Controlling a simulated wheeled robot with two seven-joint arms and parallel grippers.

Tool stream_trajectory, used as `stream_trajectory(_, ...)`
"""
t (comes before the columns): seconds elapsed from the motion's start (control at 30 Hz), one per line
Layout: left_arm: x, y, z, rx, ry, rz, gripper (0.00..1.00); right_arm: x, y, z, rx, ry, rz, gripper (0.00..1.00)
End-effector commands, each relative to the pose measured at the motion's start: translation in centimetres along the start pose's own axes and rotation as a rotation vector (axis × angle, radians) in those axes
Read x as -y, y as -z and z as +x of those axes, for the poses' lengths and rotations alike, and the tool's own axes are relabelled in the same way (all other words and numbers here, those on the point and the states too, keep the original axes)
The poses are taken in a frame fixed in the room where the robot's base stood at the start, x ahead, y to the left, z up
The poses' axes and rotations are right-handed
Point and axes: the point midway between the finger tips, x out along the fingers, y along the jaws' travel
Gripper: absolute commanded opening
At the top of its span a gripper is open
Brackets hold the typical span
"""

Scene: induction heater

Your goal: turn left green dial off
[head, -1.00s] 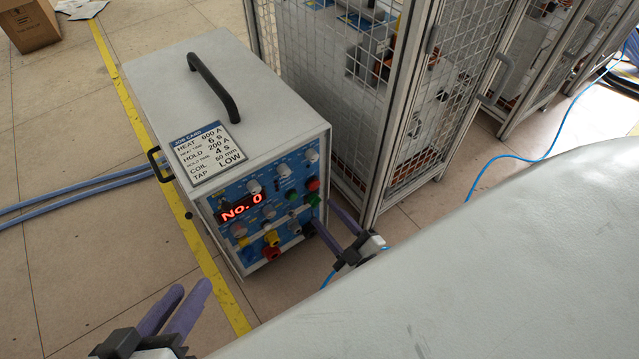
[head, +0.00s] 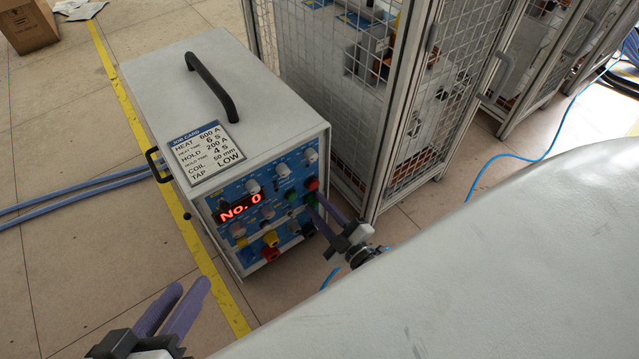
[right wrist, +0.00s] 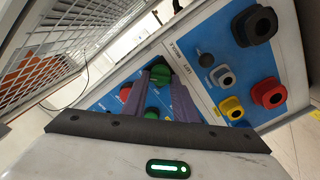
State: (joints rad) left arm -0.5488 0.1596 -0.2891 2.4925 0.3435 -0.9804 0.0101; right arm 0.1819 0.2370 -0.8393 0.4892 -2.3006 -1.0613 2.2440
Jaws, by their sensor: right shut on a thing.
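The heater's front panel (head: 262,205) faces front right, with a red lit display reading "No. 0". The left green dial (head: 291,196) is low on its right side; in the right wrist view it (right wrist: 160,72) shows between the fingertips. My right gripper (head: 312,200) reaches in from the right, its purple fingers shut on this dial. A second green dial (right wrist: 152,113) and a red button (right wrist: 125,92) lie close beside the fingers. The dial's pointer setting cannot be read.
The heater box (head: 170,85) has a black top handle (head: 212,85) and a job card (head: 205,150). A wire mesh cage (head: 345,100) stands close on its right. Yellow (right wrist: 231,107) and red (right wrist: 270,92) sockets stick out of the panel.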

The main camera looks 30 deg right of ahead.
Motion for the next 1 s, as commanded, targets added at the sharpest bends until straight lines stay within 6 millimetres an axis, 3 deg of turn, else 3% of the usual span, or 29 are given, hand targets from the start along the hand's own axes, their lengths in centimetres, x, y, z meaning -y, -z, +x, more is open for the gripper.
stream_trajectory(0.37,-0.02,0.03,-0.03,-0.001,0.0,0.001,0.31,0.04,-0.05,-0.03,-0.001,0.001,-0.153,0.04)
stream_trajectory(1.0,-0.04,0.04,-0.04,-0.001,-0.001,0.001,0.31,0.23,-0.22,-0.08,0.0,0.001,-0.745,0.04)
